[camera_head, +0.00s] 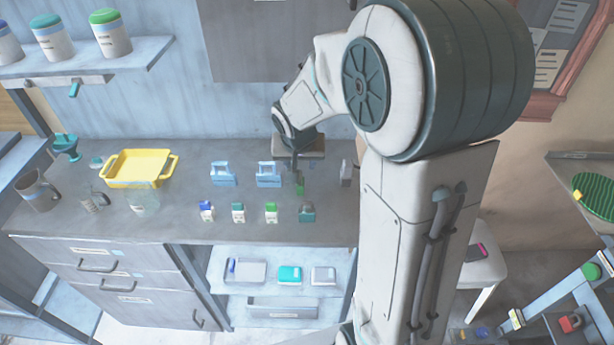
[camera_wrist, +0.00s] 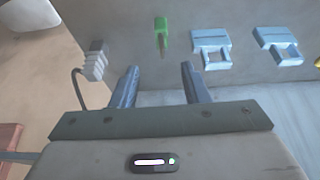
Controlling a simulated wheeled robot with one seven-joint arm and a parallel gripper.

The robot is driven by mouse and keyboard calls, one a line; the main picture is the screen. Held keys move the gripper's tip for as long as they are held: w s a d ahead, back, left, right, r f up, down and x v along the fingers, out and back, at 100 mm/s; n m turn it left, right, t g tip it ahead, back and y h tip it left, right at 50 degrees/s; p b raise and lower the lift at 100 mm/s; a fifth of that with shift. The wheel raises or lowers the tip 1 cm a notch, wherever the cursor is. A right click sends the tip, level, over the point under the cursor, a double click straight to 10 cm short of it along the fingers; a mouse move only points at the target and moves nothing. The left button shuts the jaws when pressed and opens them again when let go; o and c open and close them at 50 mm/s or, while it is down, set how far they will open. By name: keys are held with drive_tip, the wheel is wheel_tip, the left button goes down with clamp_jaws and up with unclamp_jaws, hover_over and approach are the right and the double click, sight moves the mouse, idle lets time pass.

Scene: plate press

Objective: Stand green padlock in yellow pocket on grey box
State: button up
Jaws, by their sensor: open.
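My gripper (camera_wrist: 157,68) is open and empty in the wrist view, its two dark fingers apart. A small green object (camera_wrist: 162,33) stands on the worktop just beyond the fingertips, not touched in that view. In the head view it shows as a green patch (camera_head: 299,184) below my wrist; its shape is too small to name surely. At the lower right of the head view, a red padlock-like item (camera_head: 571,322), a small yellow item (camera_head: 516,318) and a round green item (camera_head: 591,271) sit at a low rack. I cannot make out a yellow pocket or a grey box clearly.
Two light blue holders (camera_head: 223,173) (camera_head: 268,174) stand beside the green object. Several small cartons (camera_head: 238,213) line the front of the worktop (camera_head: 180,222). A yellow tray (camera_head: 141,182) is at left. A grey plug-like item with a cable (camera_wrist: 95,62) stands near my fingers.

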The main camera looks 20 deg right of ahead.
drive_tip(key=s+r+n, duration=0.1)
drive_tip(key=s+r, duration=0.2)
drive_tip(key=s, duration=0.7)
drive_tip(key=s+r+n+g+y, duration=0.1)
drive_tip(key=s+r, duration=0.3)
drive_tip(key=s, duration=0.7)
drive_tip(key=shift+a+r+n, duration=0.25)
drive_tip(key=shift+a+n, duration=0.2)
drive_tip(key=shift+n, duration=0.35)
drive_tip(key=shift+s, duration=0.3)
drive_tip(key=shift+c, duration=0.5)
